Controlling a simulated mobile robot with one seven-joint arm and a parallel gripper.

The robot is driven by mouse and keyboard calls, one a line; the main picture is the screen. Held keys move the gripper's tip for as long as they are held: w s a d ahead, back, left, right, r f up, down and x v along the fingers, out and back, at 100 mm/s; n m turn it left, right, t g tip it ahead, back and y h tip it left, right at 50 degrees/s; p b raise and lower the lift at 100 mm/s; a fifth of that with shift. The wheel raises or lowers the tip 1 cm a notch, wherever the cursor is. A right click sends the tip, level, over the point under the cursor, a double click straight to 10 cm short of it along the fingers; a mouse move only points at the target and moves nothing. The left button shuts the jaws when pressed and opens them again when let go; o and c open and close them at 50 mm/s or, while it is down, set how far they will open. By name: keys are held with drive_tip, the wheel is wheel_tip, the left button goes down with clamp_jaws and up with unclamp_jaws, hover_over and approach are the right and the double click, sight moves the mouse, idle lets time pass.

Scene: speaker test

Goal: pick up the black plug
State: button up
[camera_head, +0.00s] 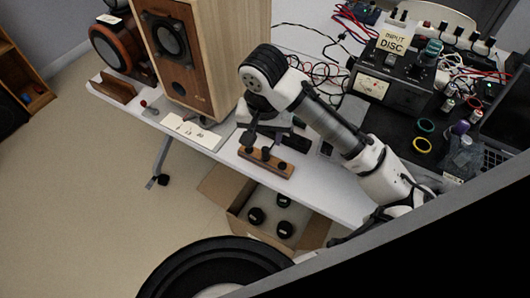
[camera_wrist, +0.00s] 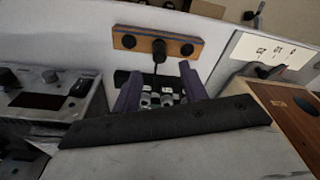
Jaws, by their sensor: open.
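A wooden strip (camera_head: 280,170) lies near the table's front edge, bearing three black round pieces; it also shows in the wrist view (camera_wrist: 185,50). The middle piece, which looks like the black plug (camera_wrist: 158,46), has a dark stem pointing toward my gripper. My gripper (camera_head: 252,137) is just behind the strip in the head view, partly hidden by its own wrist. In the wrist view my gripper's (camera_wrist: 160,82) two purple fingers are spread apart, below the plug in the picture. I see nothing clearly held between them.
A large wooden speaker (camera_head: 220,50) stands left of my arm, with a white numbered card (camera_head: 190,131) before it. A meter box (camera_head: 385,85) and cables crowd the right. An open cardboard box (camera_head: 237,222) with black round parts sits on the floor below the table edge.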

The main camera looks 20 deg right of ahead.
drive_tip(key=shift+w+f, duration=0.1)
drive_tip(key=shift+f, duration=3.05)
clamp_jaws()
